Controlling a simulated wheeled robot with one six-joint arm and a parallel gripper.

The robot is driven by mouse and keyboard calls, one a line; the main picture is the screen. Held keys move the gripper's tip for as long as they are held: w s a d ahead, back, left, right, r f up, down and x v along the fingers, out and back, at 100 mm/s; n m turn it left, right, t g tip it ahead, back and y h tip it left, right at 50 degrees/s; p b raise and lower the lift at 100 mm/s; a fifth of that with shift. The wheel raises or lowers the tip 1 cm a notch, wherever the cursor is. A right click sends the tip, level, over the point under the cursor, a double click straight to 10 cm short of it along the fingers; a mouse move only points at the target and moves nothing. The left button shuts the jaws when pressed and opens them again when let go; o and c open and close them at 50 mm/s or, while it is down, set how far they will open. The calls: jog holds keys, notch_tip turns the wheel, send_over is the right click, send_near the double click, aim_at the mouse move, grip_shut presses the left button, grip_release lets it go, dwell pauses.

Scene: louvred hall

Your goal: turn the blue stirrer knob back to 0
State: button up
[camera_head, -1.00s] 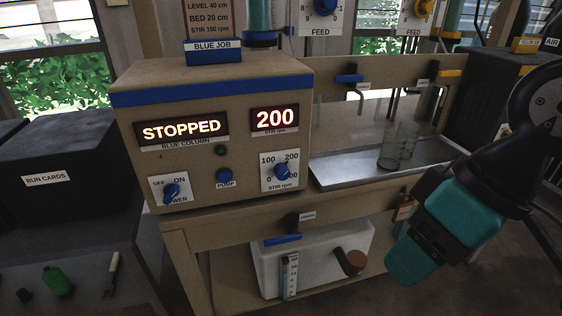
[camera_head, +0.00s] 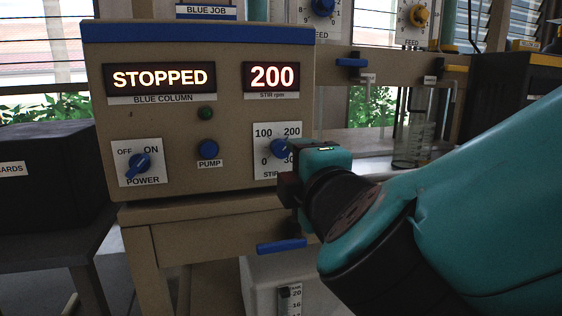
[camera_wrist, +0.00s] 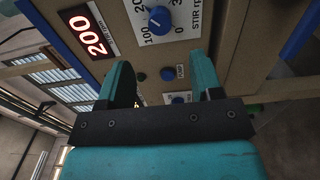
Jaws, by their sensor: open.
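The blue stirrer knob (camera_head: 281,148) sits on a white dial plate marked STIR, at the lower right of the brown control box (camera_head: 235,185). The red display (camera_head: 272,77) above it reads 200. My gripper (camera_head: 291,180) is close to the knob's lower right in the head view and covers part of the dial plate. In the wrist view, my gripper's two teal fingers (camera_wrist: 161,75) are apart with nothing held between them. The knob (camera_wrist: 159,20) shows beyond the fingertips, near the top of that view, free of the fingers.
On the same box are the blue power knob (camera_head: 137,164), the blue pump button (camera_head: 208,149) and a STOPPED display (camera_head: 161,78). A blue-handled valve (camera_head: 281,246) is below. Glassware (camera_head: 413,140) stands on the tray at right.

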aim_at(282, 150)
jog(key=p+x, duration=0.4)
jog(key=x, duration=0.4)
jog(key=shift+r, duration=0.15)
jog(key=shift+w+a, duration=0.1)
jog(key=shift+w, duration=0.2)
jog(key=shift+w+p, duration=0.3)
jog(key=shift+w, duration=0.05)
jog(key=shift+c, duration=0.4)
grip_shut()
